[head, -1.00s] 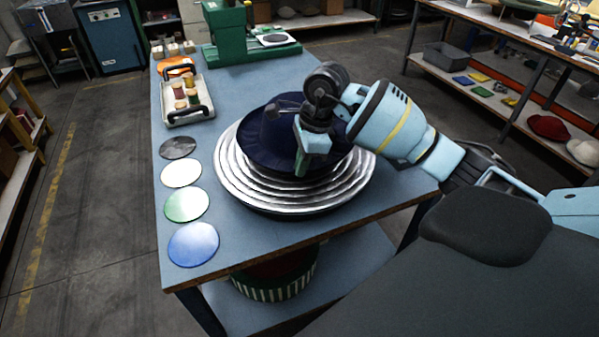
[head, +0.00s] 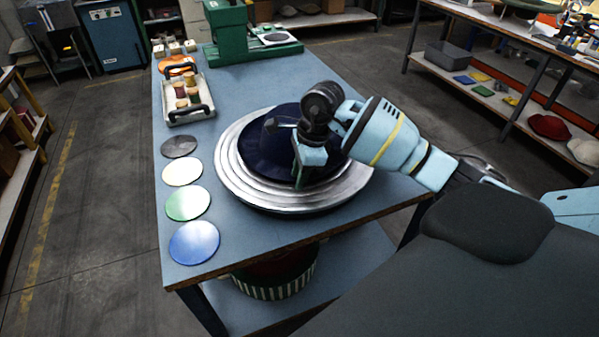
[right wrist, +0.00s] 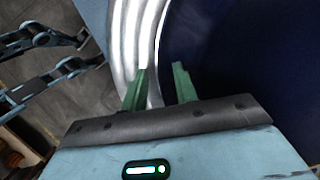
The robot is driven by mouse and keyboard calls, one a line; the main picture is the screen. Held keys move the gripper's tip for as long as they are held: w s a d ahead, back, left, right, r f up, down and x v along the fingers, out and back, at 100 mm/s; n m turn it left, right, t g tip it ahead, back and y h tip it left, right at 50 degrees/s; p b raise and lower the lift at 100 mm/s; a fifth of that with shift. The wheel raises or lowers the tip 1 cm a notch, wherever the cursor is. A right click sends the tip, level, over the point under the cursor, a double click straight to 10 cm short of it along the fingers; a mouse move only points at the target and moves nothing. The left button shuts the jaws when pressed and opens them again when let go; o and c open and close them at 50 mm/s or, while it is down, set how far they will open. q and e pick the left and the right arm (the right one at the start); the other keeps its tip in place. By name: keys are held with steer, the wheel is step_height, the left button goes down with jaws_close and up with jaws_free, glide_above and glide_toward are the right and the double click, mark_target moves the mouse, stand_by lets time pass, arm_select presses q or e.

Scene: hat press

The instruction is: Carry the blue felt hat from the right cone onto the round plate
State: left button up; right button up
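The dark blue felt hat (head: 262,150) lies over the middle of the round silver plate (head: 240,188), which has stepped rings. The hat appears to rest on the plate; my right arm hides its right and upper part. My right gripper (head: 298,178) is over the hat's near side. In the right wrist view its two green fingers (right wrist: 160,82) stand apart at the hat's edge. One finger is in front of the silver rings and the other in front of the blue felt (right wrist: 240,60). I see no felt pinched between them. The right cone is not visible.
Coloured discs (head: 194,242) lie in a column along the table's left side. A tray of spools (head: 190,117) and a green press (head: 225,40) stand behind. A striped round item (head: 275,282) sits on the lower shelf. Bare table (head: 300,237) shows in front.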

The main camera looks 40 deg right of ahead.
steer(key=shift+r, duration=0.25)
steer(key=v, duration=1.1)
steer(key=shift+d+r, duration=0.2)
steer(key=shift+r, duration=0.15)
